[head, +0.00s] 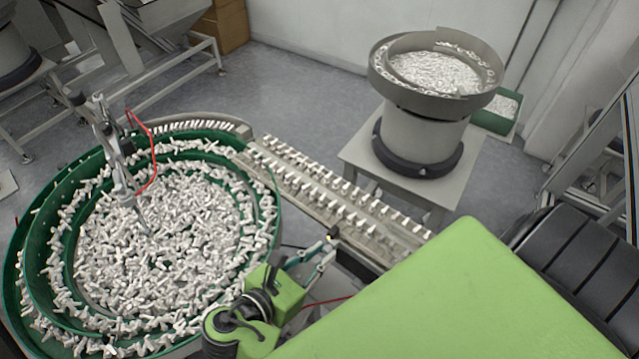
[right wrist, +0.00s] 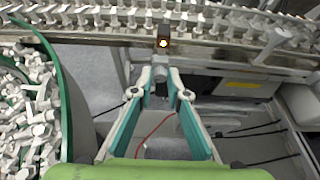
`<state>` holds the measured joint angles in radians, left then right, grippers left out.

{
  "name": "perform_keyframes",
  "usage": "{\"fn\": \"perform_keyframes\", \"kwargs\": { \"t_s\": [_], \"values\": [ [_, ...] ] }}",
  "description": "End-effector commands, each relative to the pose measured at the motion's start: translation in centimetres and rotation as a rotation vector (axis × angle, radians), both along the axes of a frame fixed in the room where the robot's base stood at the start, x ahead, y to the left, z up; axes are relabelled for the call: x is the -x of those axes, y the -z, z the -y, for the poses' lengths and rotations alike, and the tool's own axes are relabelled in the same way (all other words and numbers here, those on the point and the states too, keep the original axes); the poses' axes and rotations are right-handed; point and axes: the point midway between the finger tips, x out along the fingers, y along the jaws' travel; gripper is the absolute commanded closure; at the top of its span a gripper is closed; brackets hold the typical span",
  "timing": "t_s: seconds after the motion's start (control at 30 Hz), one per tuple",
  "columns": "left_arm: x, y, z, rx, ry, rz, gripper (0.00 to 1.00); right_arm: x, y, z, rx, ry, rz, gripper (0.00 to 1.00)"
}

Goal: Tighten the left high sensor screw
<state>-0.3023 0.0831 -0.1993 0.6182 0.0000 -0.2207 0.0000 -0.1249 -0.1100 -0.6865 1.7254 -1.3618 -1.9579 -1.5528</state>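A small dark sensor with a lit yellow lamp (right wrist: 163,42) sits at the near side of the linear track in the right wrist view. It also shows in the head view as a dark block (head: 333,233). A grey screw-like part (right wrist: 161,60) is just below it, between my fingertips. My right gripper (right wrist: 162,72) has its teal fingers drawn together, seemingly closed on this grey part; the contact is partly hidden. In the head view the right gripper (head: 326,252) reaches the near edge of the track. My left gripper is not in view.
A green bowl feeder (head: 47,232) full of white parts stands at left. The linear track (head: 375,240) carries rows of white parts. A metal post with a red cable (head: 120,165) rises over the bowl. A second round feeder (head: 420,135) stands behind.

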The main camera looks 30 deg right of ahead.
Motion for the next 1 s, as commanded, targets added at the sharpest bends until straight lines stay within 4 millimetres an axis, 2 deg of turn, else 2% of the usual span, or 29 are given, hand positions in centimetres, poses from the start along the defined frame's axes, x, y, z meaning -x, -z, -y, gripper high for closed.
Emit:
{"fn": "perform_keyframes", "kwargs": {
  "t_s": [0.27,0.47,1.0],
  "values": [
    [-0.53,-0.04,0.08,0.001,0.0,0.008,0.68,0.06,0.09,0.16,-0.007,0.001,0.027,1.0],
    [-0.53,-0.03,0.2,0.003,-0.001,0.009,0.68,0.2,0.09,0.24,-0.033,0.0,0.119,1.0],
    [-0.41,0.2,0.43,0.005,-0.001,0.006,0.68,0.74,0.38,0.44,-0.171,-0.001,0.584,1.0]
  ]
}}
